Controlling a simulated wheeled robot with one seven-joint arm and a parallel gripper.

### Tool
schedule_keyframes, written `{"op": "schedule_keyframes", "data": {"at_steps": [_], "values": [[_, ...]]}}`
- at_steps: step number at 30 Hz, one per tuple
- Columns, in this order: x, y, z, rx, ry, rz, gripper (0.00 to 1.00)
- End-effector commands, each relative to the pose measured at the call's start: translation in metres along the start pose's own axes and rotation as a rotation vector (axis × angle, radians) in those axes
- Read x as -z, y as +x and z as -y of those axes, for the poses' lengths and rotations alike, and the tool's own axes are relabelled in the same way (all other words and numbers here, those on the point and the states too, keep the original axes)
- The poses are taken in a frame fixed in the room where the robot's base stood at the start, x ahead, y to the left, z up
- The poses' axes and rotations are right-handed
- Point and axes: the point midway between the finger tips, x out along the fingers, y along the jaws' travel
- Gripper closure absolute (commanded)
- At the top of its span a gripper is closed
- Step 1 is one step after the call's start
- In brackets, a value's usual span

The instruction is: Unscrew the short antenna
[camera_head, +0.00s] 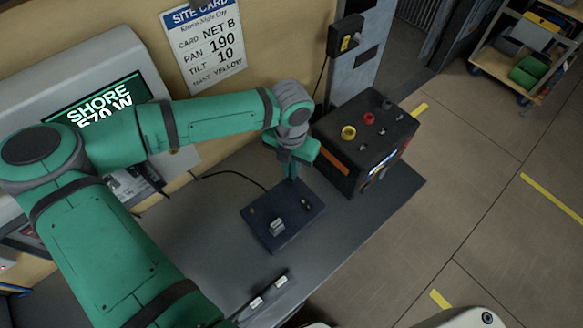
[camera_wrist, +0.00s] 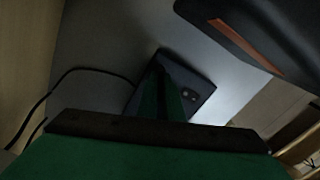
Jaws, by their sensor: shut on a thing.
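A flat dark blue box (camera_head: 262,236) lies on the grey table, and it also shows in the wrist view (camera_wrist: 203,84). My gripper (camera_head: 292,179) points down at the back edge of this box. In the wrist view my green fingers (camera_wrist: 161,78) are close together over the box. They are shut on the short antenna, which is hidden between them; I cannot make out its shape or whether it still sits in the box. A small pale block (camera_head: 277,226) and a dark knob (camera_head: 306,204) show on the box top.
A black case (camera_head: 337,164) with an orange stripe and coloured knobs stands close right of my gripper, and it looms at upper right in the wrist view (camera_wrist: 262,38). A black cable (camera_head: 232,173) runs to the box. The table's front left is mostly clear.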

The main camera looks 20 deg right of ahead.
Motion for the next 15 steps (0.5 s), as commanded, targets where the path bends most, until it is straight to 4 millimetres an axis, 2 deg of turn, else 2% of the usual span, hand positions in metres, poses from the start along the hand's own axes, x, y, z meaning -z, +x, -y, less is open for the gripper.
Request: {"op": "schedule_keyframes", "data": {"at_steps": [5,15], "values": [[0.0001,0.0,0.0009,0.001,-0.108,0.0,1.0],[0.0001,0.0,0.001,0.002,-0.132,0.0,1.0]]}}
